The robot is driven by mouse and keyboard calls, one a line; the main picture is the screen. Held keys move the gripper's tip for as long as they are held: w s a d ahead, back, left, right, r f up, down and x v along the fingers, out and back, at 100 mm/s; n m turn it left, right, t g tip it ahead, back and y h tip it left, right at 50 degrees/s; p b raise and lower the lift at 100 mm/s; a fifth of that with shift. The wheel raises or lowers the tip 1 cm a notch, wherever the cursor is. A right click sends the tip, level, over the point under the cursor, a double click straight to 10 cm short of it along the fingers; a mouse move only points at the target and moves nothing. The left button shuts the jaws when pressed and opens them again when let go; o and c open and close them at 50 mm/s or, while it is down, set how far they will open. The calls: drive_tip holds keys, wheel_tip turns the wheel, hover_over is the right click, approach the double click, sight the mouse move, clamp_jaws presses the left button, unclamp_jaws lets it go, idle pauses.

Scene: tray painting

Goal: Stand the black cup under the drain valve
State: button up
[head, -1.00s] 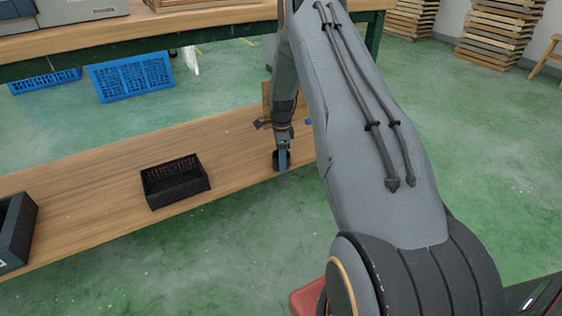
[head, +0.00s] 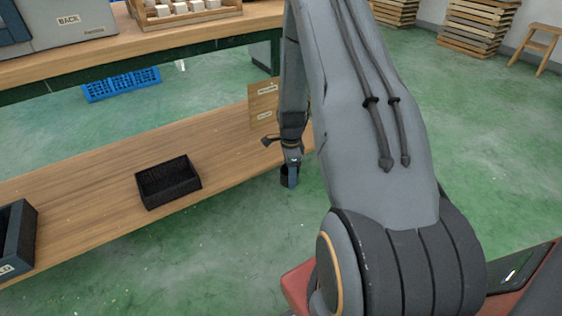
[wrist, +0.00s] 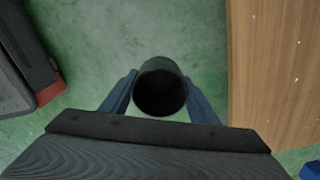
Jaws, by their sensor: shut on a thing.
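My gripper (wrist: 160,98) is shut on the black cup (wrist: 160,85), with one blue-grey finger on each side of it. The wrist view looks down into the cup's dark open top. In the head view my gripper (head: 291,174) points down just off the front edge of the low wooden shelf, and the cup (head: 284,178) shows as a small dark shape at its tip. Green floor lies below the cup. I cannot make out a drain valve in either view.
The wooden shelf (wrist: 275,70) runs along the right in the wrist view. A black basket (head: 168,183) and a dark bin (head: 14,238) stand on it. A wooden board with labels (head: 263,105) stands near my arm. The upper bench (head: 170,42) is behind. Green floor is clear in front.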

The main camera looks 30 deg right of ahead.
drive_tip(key=shift+s, duration=1.2)
drive_tip(key=s+a+r+n, duration=0.1)
drive_tip(key=a+r+n, duration=0.3)
drive_tip(key=a+n, duration=0.3)
drive_tip(key=a+r+n+p, duration=0.1)
drive_tip(key=a+r+n, duration=0.4)
drive_tip(key=a+n, duration=0.25)
drive_tip(key=s+a+r+n, duration=0.1)
drive_tip(key=a+r+n, duration=0.3)
drive_tip(key=a+n, duration=0.35)
drive_tip(key=s+r+p, duration=0.5)
drive_tip(key=r+p, duration=0.8)
drive_tip(key=p, duration=0.2)
drive_tip(key=s+r+p, duration=0.5)
drive_tip(key=r+p, duration=0.8)
drive_tip(key=p, duration=0.2)
drive_tip(key=shift+s+d+r, duration=0.2)
drive_tip(key=shift+d, duration=0.05)
